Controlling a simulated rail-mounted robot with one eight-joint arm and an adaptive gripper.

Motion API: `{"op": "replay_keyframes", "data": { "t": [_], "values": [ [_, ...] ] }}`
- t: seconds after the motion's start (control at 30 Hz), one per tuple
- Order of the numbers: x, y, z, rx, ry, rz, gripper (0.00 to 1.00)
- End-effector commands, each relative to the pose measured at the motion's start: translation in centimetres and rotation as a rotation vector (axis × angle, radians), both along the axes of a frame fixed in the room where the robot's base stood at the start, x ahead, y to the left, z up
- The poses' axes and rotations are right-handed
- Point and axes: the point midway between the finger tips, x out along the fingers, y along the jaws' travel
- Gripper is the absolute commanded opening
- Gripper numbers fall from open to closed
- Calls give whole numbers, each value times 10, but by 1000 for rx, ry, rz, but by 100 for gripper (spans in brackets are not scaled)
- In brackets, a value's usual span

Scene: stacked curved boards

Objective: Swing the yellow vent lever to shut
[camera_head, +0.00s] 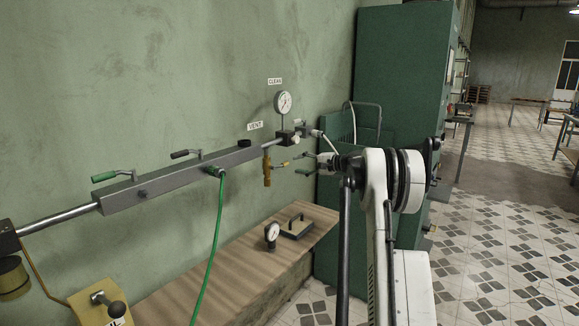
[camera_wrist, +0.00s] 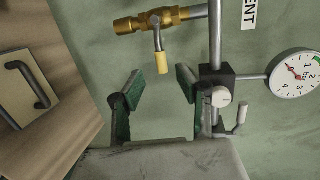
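The brass vent valve (camera_head: 267,172) hangs under the pipe beside the wall, below the VENT label (camera_head: 255,126). Its short lever with a yellow sleeve (camera_head: 284,163) points toward my gripper. In the wrist view, the brass valve (camera_wrist: 150,22) lies across the top and the yellow sleeve (camera_wrist: 163,64) points down toward the gap between my fingers. My gripper (camera_wrist: 160,80) is open, with green-padded fingers on either side of the lever's line. The sleeve appears just beyond the fingertips, and no contact shows. In the head view, my arm partly hides the gripper.
A pressure gauge (camera_head: 283,103) stands above the pipe's end, close to my gripper. A white-knobbed fitting (camera_wrist: 221,97) is near the right finger in the wrist view. A wooden bench (camera_head: 215,262) is below, carrying a handled plate (camera_head: 296,229) and a small gauge (camera_head: 272,234).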

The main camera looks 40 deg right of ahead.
Motion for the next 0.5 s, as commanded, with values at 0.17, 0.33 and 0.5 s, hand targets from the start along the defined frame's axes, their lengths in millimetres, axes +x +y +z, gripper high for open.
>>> {"op": "replay_keyframes", "data": {
  "t": [0.17, 0.33, 0.5],
  "values": [
    [-26, -11, 6, 1, 0, -1, 33],
    [-38, -15, 8, 0, 0, -1, 33],
    [-41, -16, 9, 0, 0, 0, 33]
  ]
}}
